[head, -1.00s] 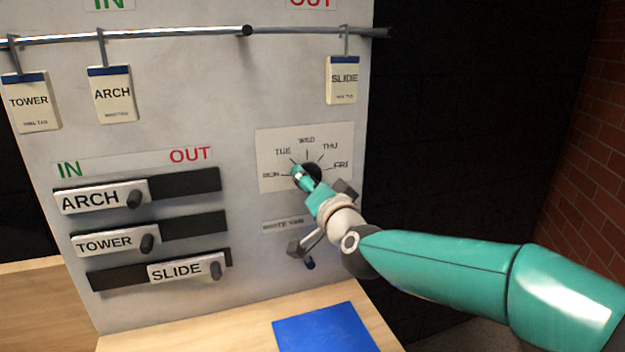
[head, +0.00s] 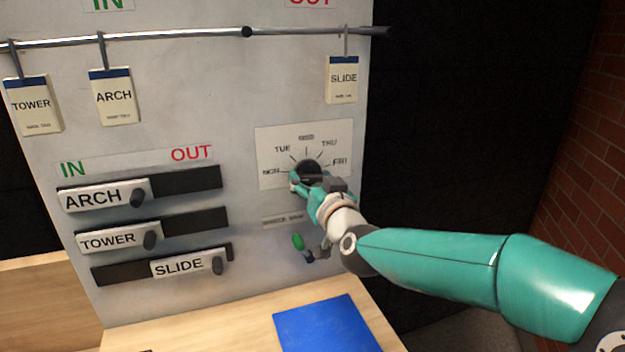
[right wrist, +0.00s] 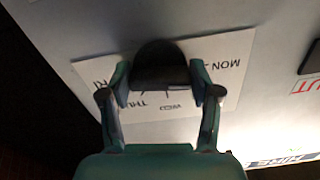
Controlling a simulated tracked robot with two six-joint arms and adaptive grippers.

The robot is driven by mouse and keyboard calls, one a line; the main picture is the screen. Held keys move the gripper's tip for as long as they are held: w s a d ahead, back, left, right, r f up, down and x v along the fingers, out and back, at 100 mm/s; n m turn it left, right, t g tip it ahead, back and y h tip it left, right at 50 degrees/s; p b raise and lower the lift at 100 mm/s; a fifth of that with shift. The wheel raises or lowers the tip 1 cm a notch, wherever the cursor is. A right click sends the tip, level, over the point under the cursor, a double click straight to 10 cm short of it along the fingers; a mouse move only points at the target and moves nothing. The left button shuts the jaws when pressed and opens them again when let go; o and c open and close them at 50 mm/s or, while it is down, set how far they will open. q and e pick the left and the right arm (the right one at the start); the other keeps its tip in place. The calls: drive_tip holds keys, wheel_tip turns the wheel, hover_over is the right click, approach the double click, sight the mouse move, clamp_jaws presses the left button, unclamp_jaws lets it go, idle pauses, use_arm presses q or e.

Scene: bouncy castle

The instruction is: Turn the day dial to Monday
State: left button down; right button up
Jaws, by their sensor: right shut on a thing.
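The day dial is a black round knob (head: 308,168) on a white card (head: 270,145) marked MON, TUE, WED, THU and FRI, on the upright grey board. My right gripper (head: 308,182) is at the dial, its fingers around the knob. In the right wrist view the black knob (right wrist: 160,66) sits between the two teal fingers of the right gripper (right wrist: 160,80), shut on it. That view shows the card upside down, with MON at the right. The gripper hides part of the dial, and I cannot tell which day it points to. My left gripper is not in view.
Sliders ARCH (head: 105,195), TOWER (head: 118,240) and SLIDE (head: 188,263) are left of the dial. A green-tipped switch (head: 298,242) is just below the gripper. Tags hang from a rail (head: 180,35) above. A blue mat (head: 325,328) lies on the wooden table.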

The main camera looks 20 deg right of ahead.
drive_tip(key=shift+a+f, duration=0.1)
drive_tip(key=shift+f, duration=0.4)
drive_tip(key=o, duration=0.9)
drive_tip(key=shift+o, duration=1.2)
drive_tip(key=shift+r, duration=0.25)
drive_tip(key=shift+r, duration=0.1)
drive_tip(key=s, duration=1.2)
drive_tip(key=shift+d, duration=0.25)
